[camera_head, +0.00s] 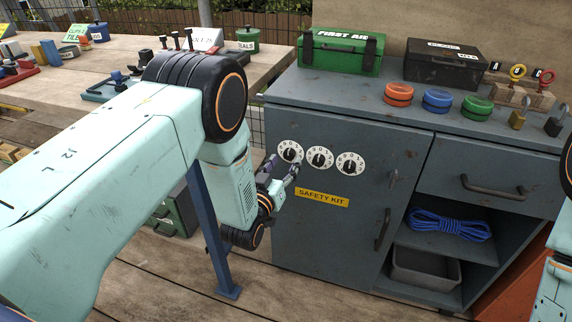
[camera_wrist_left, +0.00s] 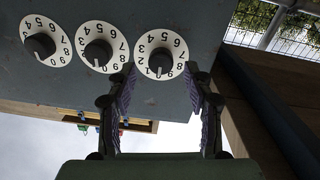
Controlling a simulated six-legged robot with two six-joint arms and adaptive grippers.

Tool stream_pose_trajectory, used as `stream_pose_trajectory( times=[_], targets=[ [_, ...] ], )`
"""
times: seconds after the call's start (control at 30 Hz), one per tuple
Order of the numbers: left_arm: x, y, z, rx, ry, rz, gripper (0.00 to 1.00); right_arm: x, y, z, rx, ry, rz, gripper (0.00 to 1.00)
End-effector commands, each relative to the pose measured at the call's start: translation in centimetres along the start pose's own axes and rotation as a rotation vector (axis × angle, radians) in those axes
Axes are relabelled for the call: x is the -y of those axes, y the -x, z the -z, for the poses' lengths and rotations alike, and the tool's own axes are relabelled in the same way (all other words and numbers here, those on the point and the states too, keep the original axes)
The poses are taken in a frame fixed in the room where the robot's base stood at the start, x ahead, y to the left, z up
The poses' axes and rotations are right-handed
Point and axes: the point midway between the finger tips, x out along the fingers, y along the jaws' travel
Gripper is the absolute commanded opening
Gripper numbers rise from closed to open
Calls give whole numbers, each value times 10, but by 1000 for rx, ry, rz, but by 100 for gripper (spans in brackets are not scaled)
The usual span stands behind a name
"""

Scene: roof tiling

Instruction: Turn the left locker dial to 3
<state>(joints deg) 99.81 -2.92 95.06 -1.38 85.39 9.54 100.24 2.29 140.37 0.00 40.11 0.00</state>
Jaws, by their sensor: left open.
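The left dial (camera_head: 290,151) is a white numbered disc with a black knob on the grey locker door (camera_head: 330,230). The middle dial (camera_head: 320,158) and right dial (camera_head: 351,163) sit beside it. My left gripper (camera_head: 281,173) is open and empty just in front of the left dial. In the left wrist view, which is upside down, the left dial (camera_wrist_left: 161,61) is rightmost, between the spread fingers of the left gripper (camera_wrist_left: 163,82). Its knob end points near 0. I see no finger touching the knob. My right gripper is out of view.
A yellow safety kit label (camera_head: 322,197) is below the dials, and a door handle (camera_head: 383,230) is to the right. A green first aid box (camera_head: 342,52), a dark box (camera_head: 446,65) and coloured round tins (camera_head: 437,101) stand on the locker top. A blue post (camera_head: 212,230) stands left of the locker.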

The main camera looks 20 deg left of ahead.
Motion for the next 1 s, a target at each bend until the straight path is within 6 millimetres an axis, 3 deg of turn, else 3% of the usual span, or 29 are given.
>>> stream_pose_trajectory(
  times=[0.2, 0.47, 1.0],
  targets=[
    [1, -18, 0, 0, 0, 1, 52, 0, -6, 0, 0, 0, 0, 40],
    [1, -20, 0, 1, 0, 4, 52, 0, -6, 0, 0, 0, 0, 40],
    [0, -20, 0, 2, 0, 5, 8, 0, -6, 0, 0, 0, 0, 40]
  ],
)
